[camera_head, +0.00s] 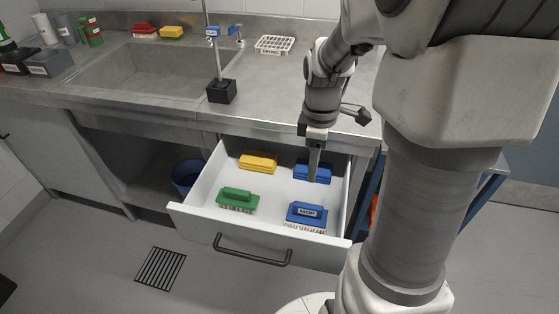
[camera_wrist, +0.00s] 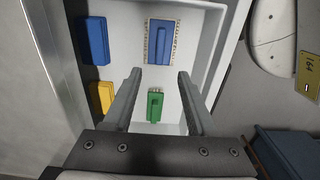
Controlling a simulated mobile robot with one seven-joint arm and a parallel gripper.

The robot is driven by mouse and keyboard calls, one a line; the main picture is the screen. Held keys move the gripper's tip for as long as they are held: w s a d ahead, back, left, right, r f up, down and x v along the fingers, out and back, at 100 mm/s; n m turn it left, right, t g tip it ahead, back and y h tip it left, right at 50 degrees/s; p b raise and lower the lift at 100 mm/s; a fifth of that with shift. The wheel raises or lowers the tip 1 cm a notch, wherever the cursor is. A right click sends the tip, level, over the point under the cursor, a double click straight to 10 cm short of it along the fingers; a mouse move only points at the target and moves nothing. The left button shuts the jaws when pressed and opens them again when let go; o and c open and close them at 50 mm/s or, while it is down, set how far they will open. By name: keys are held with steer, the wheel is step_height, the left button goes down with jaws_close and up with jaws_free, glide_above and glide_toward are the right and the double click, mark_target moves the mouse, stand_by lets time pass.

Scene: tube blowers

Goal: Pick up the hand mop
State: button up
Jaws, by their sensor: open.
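An open white drawer (camera_head: 277,191) holds several pieces: a blue block (camera_head: 299,171) and a yellow block (camera_head: 258,161) at the back, a green bristled brush (camera_head: 238,198) and a labelled blue bristled brush (camera_head: 306,211) in front. I cannot tell which thing is the hand mop. My gripper (camera_head: 314,182) points down over the drawer's right side and partly covers the back blue block. In the wrist view, my gripper (camera_wrist: 159,74) is open and empty; the green brush (camera_wrist: 155,107) shows between its fingers, with the blue brush (camera_wrist: 161,43) beyond them.
The metal counter (camera_head: 277,82) overhangs the drawer's back. It carries a stand with a black base (camera_head: 222,91), a white rack (camera_head: 274,44), and red (camera_head: 144,31) and yellow (camera_head: 172,32) pieces by the sink. A blue bin (camera_head: 185,177) stands left of the drawer.

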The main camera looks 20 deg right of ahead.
mark_target(308, 206)
step_height(308, 206, down, 17)
steer(key=b, duration=0.6)
steer(key=shift+a+r, duration=0.1)
steer(key=shift+r, duration=0.05)
jaws_close()
